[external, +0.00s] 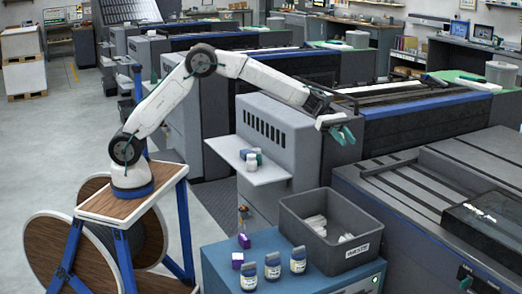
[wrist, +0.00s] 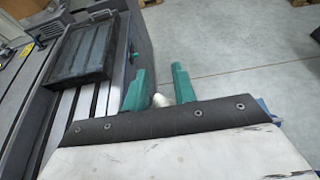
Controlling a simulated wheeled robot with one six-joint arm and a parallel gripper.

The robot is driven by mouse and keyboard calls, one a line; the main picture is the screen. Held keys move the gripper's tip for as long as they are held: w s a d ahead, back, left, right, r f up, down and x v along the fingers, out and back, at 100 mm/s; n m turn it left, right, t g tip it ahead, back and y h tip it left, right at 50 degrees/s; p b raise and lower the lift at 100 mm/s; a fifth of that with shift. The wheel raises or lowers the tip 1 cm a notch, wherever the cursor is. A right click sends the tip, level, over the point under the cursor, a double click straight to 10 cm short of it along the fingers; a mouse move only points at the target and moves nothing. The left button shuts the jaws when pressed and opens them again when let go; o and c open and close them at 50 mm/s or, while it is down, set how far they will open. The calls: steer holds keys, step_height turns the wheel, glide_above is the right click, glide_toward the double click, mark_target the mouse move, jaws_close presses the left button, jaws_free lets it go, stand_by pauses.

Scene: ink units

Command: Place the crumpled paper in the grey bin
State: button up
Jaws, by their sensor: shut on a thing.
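The grey bin (external: 308,245), labelled WASTE, stands on a blue cabinet in the external view, with pale crumpled pieces inside. My gripper (external: 343,135) has green fingers and is up in the air, above and slightly right of the bin in the picture. In the wrist view, my gripper (wrist: 160,86) has its fingers apart around a small whitish lump, the crumpled paper (wrist: 159,100). The palm edge hides its lower part. I cannot make out the paper clearly between the fingers in the external view.
A dark machine (external: 430,205) stands right of the bin.

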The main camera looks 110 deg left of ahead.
step_height(320, 180, down, 46)
steer(key=shift+f, duration=0.1)
steer(key=o, duration=0.5)
steer(key=shift+f, duration=0.15)
steer(key=o, duration=0.4)
steer(key=shift+o, duration=0.2)
